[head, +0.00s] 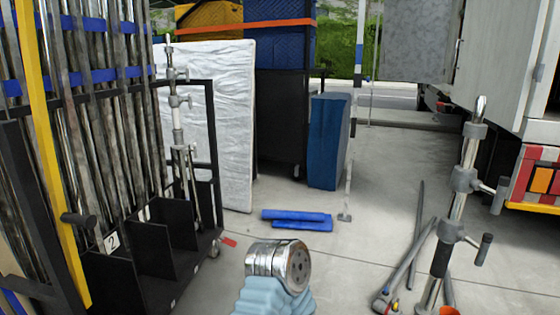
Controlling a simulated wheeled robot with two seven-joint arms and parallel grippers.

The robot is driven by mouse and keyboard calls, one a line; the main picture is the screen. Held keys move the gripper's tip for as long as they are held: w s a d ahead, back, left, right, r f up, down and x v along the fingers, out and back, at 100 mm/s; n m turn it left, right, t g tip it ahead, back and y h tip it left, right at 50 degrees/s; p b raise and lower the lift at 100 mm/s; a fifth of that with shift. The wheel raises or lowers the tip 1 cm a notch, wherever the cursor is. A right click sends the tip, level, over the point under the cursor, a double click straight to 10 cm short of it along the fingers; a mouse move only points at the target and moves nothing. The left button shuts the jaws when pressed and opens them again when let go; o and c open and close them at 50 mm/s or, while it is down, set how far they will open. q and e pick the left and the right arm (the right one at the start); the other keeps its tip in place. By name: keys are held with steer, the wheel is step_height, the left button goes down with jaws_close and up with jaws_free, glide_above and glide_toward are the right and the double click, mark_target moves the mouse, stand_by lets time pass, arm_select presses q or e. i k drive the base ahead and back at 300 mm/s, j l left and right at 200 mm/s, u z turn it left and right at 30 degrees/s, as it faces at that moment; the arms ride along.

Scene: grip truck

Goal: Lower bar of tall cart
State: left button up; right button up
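The tall cart (130,262) stands at the left of the head view. It is a black wheeled frame with low dividers and holds many upright metal poles. A yellow bar (52,150) runs steeply down its near side, slightly tilted. Blue bands (105,76) cross the poles at two heights. A dark cylindrical handle (78,218) sticks out beside the yellow bar near a white "2" label. No gripper fingers show in this view. A light-blue ribbed part with a metal end shows at the bottom middle; I cannot tell whether it is mine.
A metal stand (456,200) with clamps rises at the right, with dark poles (408,265) lying beside it. Blue flat pieces (297,218) lie on the floor. A white wrapped panel (225,130) and blue block (328,142) stand behind. A truck (480,60) stands at right.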

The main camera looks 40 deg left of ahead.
mark_target(64, 219)
steer(key=u, duration=2.7)
steer(key=i+l+u, duration=0.1)
steer(key=i, duration=0.25)
steer(key=i+l, duration=0.15)
steer(key=i, duration=0.15)
steer(key=u, duration=0.05)
